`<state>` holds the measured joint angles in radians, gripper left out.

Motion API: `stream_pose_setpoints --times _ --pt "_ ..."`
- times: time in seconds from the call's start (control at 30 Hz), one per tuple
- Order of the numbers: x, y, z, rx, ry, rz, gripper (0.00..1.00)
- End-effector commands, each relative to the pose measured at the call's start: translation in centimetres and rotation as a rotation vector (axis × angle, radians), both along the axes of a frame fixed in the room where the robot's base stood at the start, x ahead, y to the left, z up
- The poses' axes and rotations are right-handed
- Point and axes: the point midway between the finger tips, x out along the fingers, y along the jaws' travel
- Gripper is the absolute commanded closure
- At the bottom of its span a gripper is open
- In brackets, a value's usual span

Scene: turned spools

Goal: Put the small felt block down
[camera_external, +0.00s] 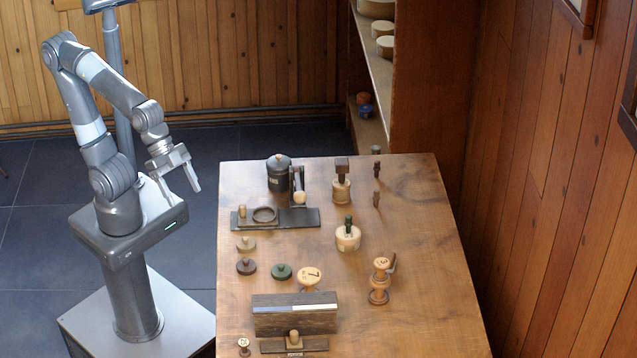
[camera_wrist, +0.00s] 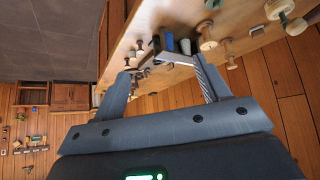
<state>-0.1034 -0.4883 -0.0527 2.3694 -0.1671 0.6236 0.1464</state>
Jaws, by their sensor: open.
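My gripper (camera_external: 180,192) is open and empty, off the table's left side in the external view. Its two fingers stand apart in the wrist view (camera_wrist: 163,68), with nothing gripped between them. No thing is plainly a small felt block. A small dark brown block (camera_external: 342,164) sits on a pale turned spool (camera_external: 341,190) at the back of the table; I cannot tell whether it is felt. A long grey-brown block (camera_external: 295,322) with a pale strip on top lies near the front.
The wooden table (camera_external: 430,290) has a clear right side. A dark lidded canister (camera_external: 278,173) stands behind a dark rack (camera_external: 300,217). Low knobbed discs, one green (camera_external: 281,271), lie left of centre. A turned wooden piece (camera_external: 379,282) stands right of centre. Shelves (camera_external: 378,70) rise behind.

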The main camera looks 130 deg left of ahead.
Motion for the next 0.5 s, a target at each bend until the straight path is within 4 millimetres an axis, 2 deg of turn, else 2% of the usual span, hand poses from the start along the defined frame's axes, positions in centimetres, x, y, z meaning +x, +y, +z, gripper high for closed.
stream_pose_setpoints --times 0.03,0.1,0.2,0.33,0.5 --pt "-2.3 -0.3 0.0 0.008 0.02 -0.008 0.31" --pt "-5.0 -0.3 -0.5 0.018 0.058 -0.008 0.31" --pt "-8.1 -0.1 -1.1 0.03 0.102 -0.004 0.31" --pt "-10.6 0.2 -1.7 0.043 0.138 0.003 0.31" --pt "-11.5 0.3 -2.0 0.048 0.154 0.006 0.31"
